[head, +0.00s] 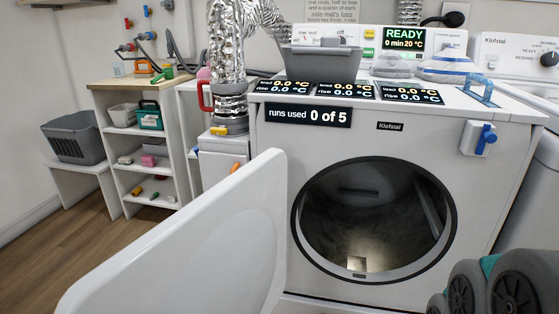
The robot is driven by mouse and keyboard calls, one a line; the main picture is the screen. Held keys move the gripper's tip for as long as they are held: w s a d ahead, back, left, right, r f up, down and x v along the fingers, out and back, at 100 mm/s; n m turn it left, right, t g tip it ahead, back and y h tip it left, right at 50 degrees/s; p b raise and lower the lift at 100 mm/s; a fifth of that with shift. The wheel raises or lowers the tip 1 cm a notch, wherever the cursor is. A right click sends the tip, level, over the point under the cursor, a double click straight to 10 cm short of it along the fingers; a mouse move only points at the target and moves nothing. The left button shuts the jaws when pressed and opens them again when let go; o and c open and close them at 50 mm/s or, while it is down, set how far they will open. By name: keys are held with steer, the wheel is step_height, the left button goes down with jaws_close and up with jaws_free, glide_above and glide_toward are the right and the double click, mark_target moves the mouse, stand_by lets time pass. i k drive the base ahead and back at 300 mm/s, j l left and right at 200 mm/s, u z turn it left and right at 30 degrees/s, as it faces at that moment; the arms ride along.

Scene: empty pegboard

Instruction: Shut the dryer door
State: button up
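The white dryer (400,141) stands ahead with its round, dark-rimmed drum opening (375,220) uncovered. The inside of the drum looks empty. The dryer door (185,245) is a large white panel standing wide open to the left of the opening. It extends toward me and the lower left, and the bottom of the frame cuts it off. My gripper is not in view; dark rounded links of my arm show in the bottom right corner.
A silver duct (229,60) rises behind. Shelves (145,130) stand left. Wooden floor (45,245) is clear at the left.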

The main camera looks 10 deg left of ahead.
mark_target(224, 253)
steer(key=k+j+z, duration=0.1)
steer(key=j, duration=0.35)
steer(key=k+j+z, duration=0.1)
steer(key=j, duration=0.35)
steer(key=k+j, duration=0.2)
steer(key=j, duration=0.25)
steer(key=k+j+z, duration=0.15)
steer(key=j, duration=0.25)
steer(key=k+j+z, duration=0.1)
steer(key=j, duration=0.35)
steer(key=k+j+z, duration=0.1)
steer(key=k+j, duration=0.15)
steer(key=k+l, duration=0.25)
steer(key=k, duration=0.15)
steer(key=k+l, duration=0.3)
steer(key=k+z, duration=0.05)
steer(key=k, duration=0.05)
